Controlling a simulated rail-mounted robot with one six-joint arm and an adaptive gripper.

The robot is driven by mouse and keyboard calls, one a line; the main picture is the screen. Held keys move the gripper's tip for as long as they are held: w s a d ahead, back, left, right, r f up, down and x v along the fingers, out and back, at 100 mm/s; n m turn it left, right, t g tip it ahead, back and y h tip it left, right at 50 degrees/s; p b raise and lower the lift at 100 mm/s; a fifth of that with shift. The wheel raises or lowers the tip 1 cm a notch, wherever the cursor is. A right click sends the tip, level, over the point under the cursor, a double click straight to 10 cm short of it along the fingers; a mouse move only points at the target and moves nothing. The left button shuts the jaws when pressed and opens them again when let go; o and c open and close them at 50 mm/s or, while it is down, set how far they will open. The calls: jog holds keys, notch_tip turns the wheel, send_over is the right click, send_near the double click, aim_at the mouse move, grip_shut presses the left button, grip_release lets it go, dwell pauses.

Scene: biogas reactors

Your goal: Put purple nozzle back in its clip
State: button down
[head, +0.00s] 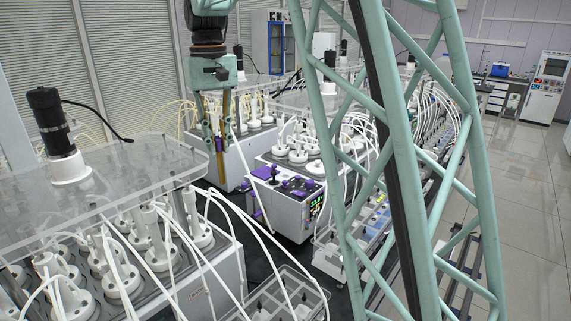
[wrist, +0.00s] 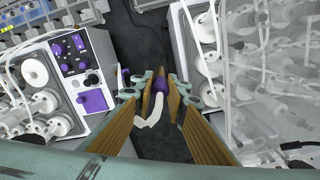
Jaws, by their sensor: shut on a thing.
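My gripper (head: 219,145) hangs in the middle left of the head view, fingers pointing down. It is shut on the purple nozzle (wrist: 160,86), which sits between the fingertips. The nozzle also shows as a small purple spot in the head view (head: 219,144). A white hose (wrist: 153,110) runs from the nozzle. Small purple parts (head: 257,214) stick out from the side of the white unit, right of and below my gripper. One purple part (wrist: 125,76) shows just left of the fingers in the wrist view. I cannot tell which part is the clip.
A clear plate with a black motor (head: 47,118) covers the left reactor. Loose white hoses (head: 245,235) hang nearby. Dark floor (wrist: 150,30) shows between the units.

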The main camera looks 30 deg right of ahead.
jog(key=shift+d, duration=0.15)
jog(key=s+d+f+m+p, duration=0.1)
jog(key=d+f+m+p, duration=0.1)
jog(key=d+m+p, duration=0.2)
jog(key=s+d+f+m+p, duration=0.2)
jog(key=d+m+p, duration=0.3)
jog(key=d+m, duration=0.4)
jog(key=s+d+f+m+p, duration=0.2)
jog(key=d+f+m+p, duration=0.2)
jog(key=d+m, duration=0.3)
jog(key=shift+s+f, duration=0.25)
jog(key=shift+f, duration=0.3)
dwell(0.3)
notch_tip(320, 180, down, 8)
jog(key=b, duration=0.4)
dwell(1.2)
dwell(0.4)
